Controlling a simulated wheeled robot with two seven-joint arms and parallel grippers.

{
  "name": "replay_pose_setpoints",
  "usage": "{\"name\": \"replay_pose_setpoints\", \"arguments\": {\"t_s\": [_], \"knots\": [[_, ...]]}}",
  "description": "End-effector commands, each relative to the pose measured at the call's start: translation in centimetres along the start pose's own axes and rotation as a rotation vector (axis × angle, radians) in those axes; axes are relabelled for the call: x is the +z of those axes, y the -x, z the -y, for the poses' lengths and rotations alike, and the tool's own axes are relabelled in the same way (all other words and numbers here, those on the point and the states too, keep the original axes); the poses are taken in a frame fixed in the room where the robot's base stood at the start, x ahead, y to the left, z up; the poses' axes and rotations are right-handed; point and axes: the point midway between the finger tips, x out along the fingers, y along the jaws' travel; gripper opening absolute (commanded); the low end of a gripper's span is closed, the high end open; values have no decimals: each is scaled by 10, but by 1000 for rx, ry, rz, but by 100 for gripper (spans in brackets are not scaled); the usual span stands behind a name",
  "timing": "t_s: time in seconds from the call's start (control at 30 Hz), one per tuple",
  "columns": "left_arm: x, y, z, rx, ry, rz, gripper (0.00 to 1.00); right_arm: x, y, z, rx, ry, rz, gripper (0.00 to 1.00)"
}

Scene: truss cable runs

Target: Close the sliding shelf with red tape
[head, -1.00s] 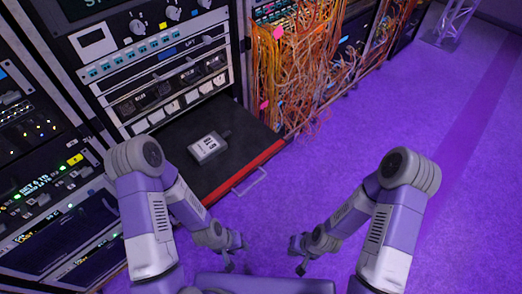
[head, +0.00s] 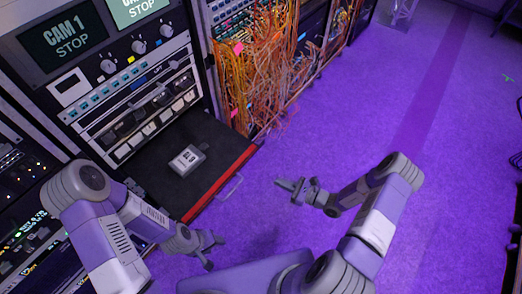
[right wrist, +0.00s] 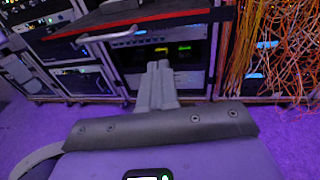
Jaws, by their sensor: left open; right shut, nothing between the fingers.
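The sliding shelf (head: 186,190) is a black tray pulled out of the rack, with red tape along its front edge (head: 222,178) and a metal handle (head: 229,188) on that edge. A small grey device lies on it. The red edge and handle (right wrist: 107,35) also show at the top of the right wrist view. My right gripper (head: 279,181) is shut and empty, to the right of the handle and apart from it. It shows in the right wrist view (right wrist: 158,66), below the shelf edge. My left gripper (head: 217,247) is open and empty, nearer than the shelf front.
The grey device (head: 187,159) rests on the shelf. The equipment rack (head: 125,90) stands behind and left. Orange cables (head: 262,75) hang thickly right of the shelf, with strands near the floor. The purple floor (head: 350,110) is clear to the right.

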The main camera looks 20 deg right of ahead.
Motion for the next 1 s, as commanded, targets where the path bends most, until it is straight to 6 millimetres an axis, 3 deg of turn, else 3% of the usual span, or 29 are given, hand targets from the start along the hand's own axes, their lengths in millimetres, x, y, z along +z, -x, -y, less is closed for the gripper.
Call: {"name": "replay_pose_setpoints", "arguments": {"t_s": [0.1, 0.27, 0.7, 1.0], "knots": [[0, 7, -2, 0, 0, 0, 55, 10, 13, 31, -131, -11, 56, 0], [0, 5, -2, 0, 1, 0, 55, 12, 7, 42, -172, -12, 77, 0], [0, -10, 4, 0, 1, 0, 55, 17, -80, 54, -164, -11, 75, 0], [-1, -17, 6, 0, 0, 0, 55, 21, -116, 61, -166, -13, 74, 0]]}}
